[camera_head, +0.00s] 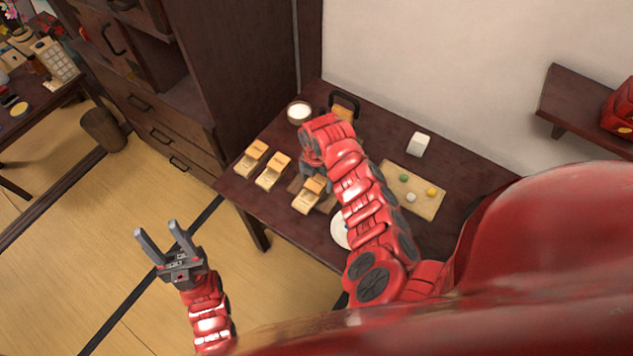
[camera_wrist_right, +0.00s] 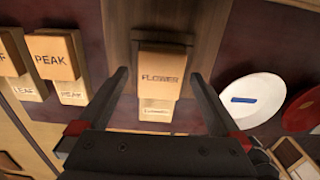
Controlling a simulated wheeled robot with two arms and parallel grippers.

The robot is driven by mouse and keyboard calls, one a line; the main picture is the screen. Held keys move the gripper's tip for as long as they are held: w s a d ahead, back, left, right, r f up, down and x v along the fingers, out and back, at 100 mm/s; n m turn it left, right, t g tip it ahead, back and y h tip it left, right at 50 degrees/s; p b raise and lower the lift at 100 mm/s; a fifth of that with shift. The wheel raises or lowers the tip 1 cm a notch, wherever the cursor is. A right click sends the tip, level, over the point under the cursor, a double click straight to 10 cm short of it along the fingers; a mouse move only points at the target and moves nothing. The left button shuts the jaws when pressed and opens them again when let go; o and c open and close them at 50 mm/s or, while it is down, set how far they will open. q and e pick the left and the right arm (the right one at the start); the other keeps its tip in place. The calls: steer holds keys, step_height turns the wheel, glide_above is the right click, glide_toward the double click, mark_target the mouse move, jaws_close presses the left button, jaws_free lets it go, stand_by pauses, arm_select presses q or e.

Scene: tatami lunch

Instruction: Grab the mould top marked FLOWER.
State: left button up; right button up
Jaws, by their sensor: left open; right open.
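The mould top marked FLOWER (camera_wrist_right: 162,66) is a pale wooden block with dark letters. In the right wrist view it sits between the spread fingers of my right gripper (camera_wrist_right: 159,74), with a gap on each side. A lighter mould bottom (camera_wrist_right: 156,110) shows below it, its small marking hard to read. In the head view the FLOWER mould (camera_head: 307,195) is at the front of the dark table, just below my right gripper (camera_head: 311,172), which the arm partly hides. My left gripper (camera_head: 157,230) is open and empty above the tatami floor.
Moulds marked PEAK (camera_wrist_right: 53,55) and LEAF (camera_wrist_right: 8,52) stand to the left. A white plate (camera_wrist_right: 246,82) with a blue piece and a red dish (camera_wrist_right: 303,112) lie to the right. A white bowl (camera_head: 299,111) and a board (camera_head: 424,200) with small balls are on the table (camera_head: 240,192).

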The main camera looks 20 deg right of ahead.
steer(key=c, duration=1.4)
steer(key=shift+o, duration=0.2)
steer(key=shift+r, duration=0.2)
